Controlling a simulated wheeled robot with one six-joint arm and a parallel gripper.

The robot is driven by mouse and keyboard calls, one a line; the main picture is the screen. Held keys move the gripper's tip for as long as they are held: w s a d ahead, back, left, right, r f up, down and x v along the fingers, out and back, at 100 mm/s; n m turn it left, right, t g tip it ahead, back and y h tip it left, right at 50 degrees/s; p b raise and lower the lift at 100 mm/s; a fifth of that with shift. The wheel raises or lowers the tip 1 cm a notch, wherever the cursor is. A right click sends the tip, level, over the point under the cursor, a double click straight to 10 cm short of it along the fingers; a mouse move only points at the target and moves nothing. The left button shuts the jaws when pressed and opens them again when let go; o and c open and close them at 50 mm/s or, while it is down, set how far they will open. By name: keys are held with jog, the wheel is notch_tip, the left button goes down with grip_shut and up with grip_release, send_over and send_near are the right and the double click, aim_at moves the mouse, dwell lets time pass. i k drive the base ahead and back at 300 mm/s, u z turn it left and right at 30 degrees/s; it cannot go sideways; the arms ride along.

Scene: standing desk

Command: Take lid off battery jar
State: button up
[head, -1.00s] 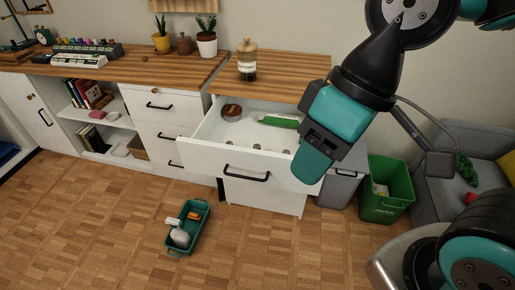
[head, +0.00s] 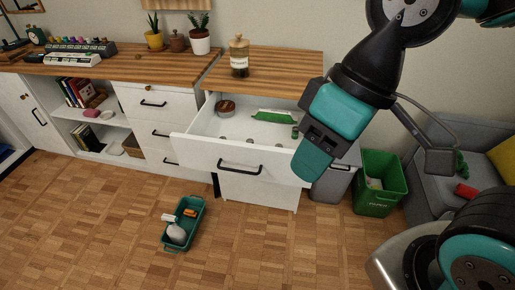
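The battery jar (head: 239,66) stands upright on the wooden top at the right end of the desk, behind the open drawer. It is a glass jar with dark contents and a label. Its wooden lid (head: 239,43) with a knob sits on it. My gripper (head: 309,160) hangs in front and to the right of the jar, over the right end of the drawer front in the picture, well apart from the jar. Its fingers point down and overlap in this view, so I cannot tell if it is open or shut.
A white drawer (head: 235,158) stands pulled out below the jar, holding a round tin (head: 225,108) and a green-handled brush (head: 273,116). A green caddy (head: 184,224) lies on the floor. A green bin (head: 379,183) and grey bin (head: 333,182) stand right.

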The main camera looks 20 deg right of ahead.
aim_at(239, 43)
jog(key=u, duration=0.05)
jog(key=k, duration=1.2)
jog(key=z, duration=0.7)
jog(key=i, duration=1.3)
jog(key=u, duration=0.5)
jog(key=i, duration=0.75)
jog(key=u, duration=0.7)
